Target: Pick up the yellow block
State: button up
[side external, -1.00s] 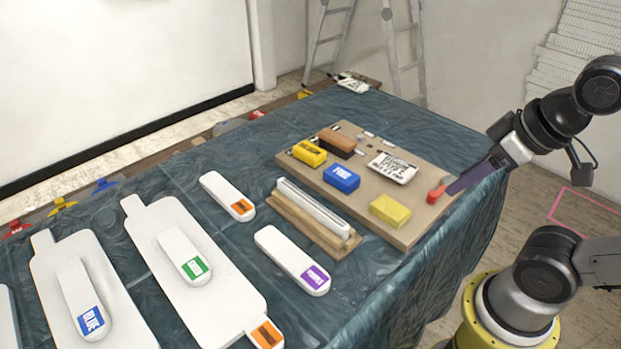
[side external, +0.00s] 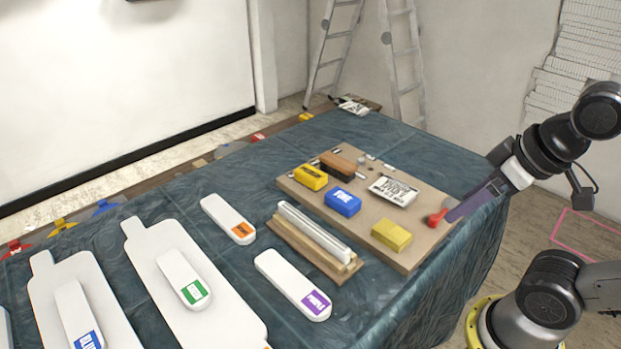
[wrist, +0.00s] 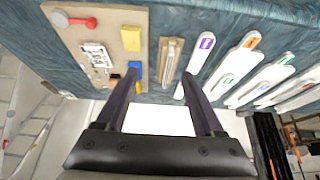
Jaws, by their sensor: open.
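A plain yellow block (side external: 391,235) lies on the near right part of a tan board (side external: 415,258); it also shows in the wrist view (wrist: 131,38). A second yellow block (side external: 310,176), with a dark mark on top, lies at the board's far left. A blue block (side external: 342,203) lies between them; it also shows in the wrist view (wrist: 134,70). My gripper (wrist: 159,75) is open with nothing between its fingers. In the side view my gripper (side external: 453,212) is to the right of the plain yellow block, apart from it, and its fingers overlap each other.
A red item (side external: 436,217) is on the board's right side near my fingers in the picture. A brown-and-black block (side external: 337,164) and a white printed card (side external: 394,190) are farther back. A wooden rack with a white bar (side external: 315,235) and white labelled paddles (side external: 293,284) lie left.

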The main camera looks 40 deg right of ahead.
jog(key=o, duration=0.4)
